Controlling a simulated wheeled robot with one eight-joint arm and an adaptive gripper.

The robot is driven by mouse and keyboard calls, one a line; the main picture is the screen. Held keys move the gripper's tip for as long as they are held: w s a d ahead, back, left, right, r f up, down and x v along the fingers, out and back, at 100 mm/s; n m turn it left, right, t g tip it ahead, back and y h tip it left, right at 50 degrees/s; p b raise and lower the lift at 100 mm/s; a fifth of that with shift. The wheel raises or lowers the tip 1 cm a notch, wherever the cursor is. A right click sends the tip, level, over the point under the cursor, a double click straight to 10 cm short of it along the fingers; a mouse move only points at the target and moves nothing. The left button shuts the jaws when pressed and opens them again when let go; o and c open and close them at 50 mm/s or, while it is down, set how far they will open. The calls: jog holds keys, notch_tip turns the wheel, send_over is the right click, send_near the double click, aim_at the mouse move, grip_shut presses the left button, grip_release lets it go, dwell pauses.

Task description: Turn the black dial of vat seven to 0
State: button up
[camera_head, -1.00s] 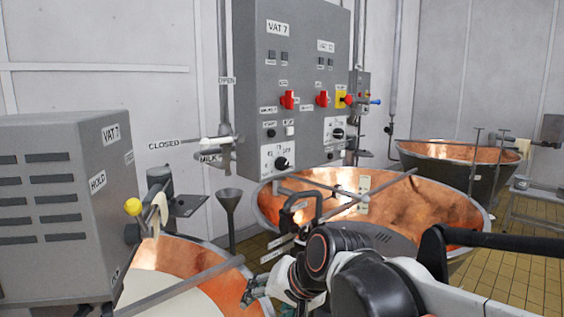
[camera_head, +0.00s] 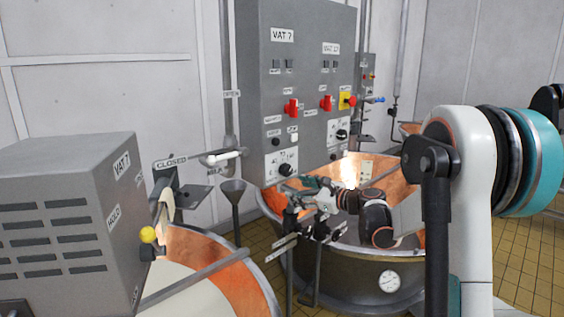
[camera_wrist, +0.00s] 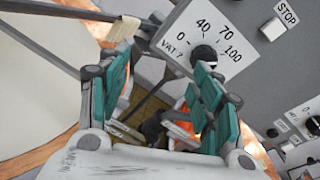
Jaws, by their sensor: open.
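The black dial of vat seven (camera_head: 286,170) sits on a white scale plate low on the grey control panel. In the wrist view the dial (camera_wrist: 203,53) shows just beyond my right finger, which hides its lower part. The plate (camera_wrist: 185,28) reads 0, 40, 70, 100 and VAT 7. I cannot tell where the dial points. My gripper (camera_wrist: 163,62) is open, its teal fingers apart with nothing between them. In the head view my gripper (camera_head: 296,184) is just below and right of the dial, and I cannot make out contact.
A second dial (camera_head: 341,134) sits to the right. Red switches (camera_head: 291,108) are above. A copper vat (camera_head: 270,199) lies below the panel. A dark funnel (camera_head: 234,186) stands near.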

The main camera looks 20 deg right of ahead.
aim_at(289, 171)
jog(key=w+d+m+t+p, duration=0.1)
jog(key=w+d+m+t, duration=0.15)
jog(key=d, duration=0.45)
jog(key=shift+m+g, duration=0.35)
jog(key=shift+m, duration=0.1)
jog(key=x, duration=0.4)
jog(key=p+x, duration=0.1)
jog(key=x, duration=0.8)
jog(key=shift+w+r, duration=0.1)
jog(key=shift+r, duration=0.2)
jog(key=c, duration=1.1)
